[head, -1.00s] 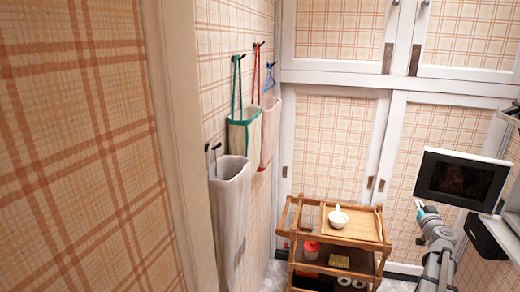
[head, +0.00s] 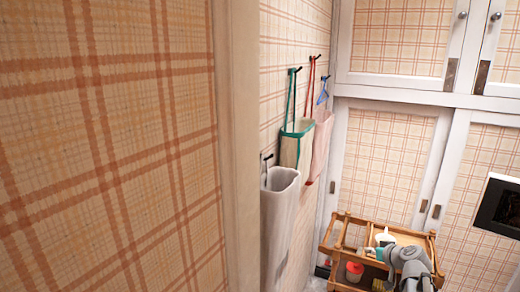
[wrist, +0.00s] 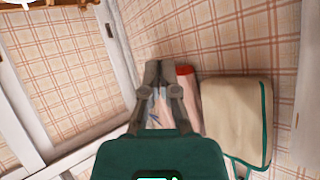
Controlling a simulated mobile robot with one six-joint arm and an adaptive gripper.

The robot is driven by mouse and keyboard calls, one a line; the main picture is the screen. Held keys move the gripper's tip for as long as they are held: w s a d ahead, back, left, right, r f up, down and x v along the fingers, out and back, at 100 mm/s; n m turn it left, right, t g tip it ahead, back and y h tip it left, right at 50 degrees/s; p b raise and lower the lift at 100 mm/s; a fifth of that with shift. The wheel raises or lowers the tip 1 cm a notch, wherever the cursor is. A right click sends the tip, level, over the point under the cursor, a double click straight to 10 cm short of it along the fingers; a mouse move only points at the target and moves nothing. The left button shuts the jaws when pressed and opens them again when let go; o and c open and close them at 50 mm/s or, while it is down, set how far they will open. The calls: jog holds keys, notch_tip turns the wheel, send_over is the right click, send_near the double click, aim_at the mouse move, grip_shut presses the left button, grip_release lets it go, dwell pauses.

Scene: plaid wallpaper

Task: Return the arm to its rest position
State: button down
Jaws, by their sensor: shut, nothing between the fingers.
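My arm (head: 408,262) shows at the lower right of the head view, in front of the wooden trolley. My gripper (head: 368,251) is small there, its teal part at the arm's end, overlapping the trolley top in the picture. In the wrist view my gripper (wrist: 158,68) points toward the wall with hanging bags. Its two dark fingers are together with nothing between them. Parts of the pink bag are hidden behind the fingers.
A wooden trolley (head: 341,239) carries a white bowl (head: 385,238) and a red container (head: 354,271). A white bag (head: 278,215), a green-trimmed bag (head: 292,150) and a pink bag (head: 321,140) hang on wall hooks. A dark screen (head: 503,207) is at the right edge.

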jog(key=s+a+f+g+h, duration=0.1)
jog(key=s+a+f+g, duration=0.2)
jog(key=s+a, duration=0.2)
jog(key=s+a+f+g+h, duration=0.1)
jog(key=s+a+f+g, duration=0.2)
jog(key=a, duration=0.6)
jog(key=s+a+f+m+g+h, duration=0.1)
jog(key=s+a+f+g, duration=0.2)
jog(key=s+a+g, duration=0.2)
jog(key=shift+s+a+h, duration=0.4)
jog(key=shift+s+a, duration=0.8)
jog(key=shift+s, duration=0.2)
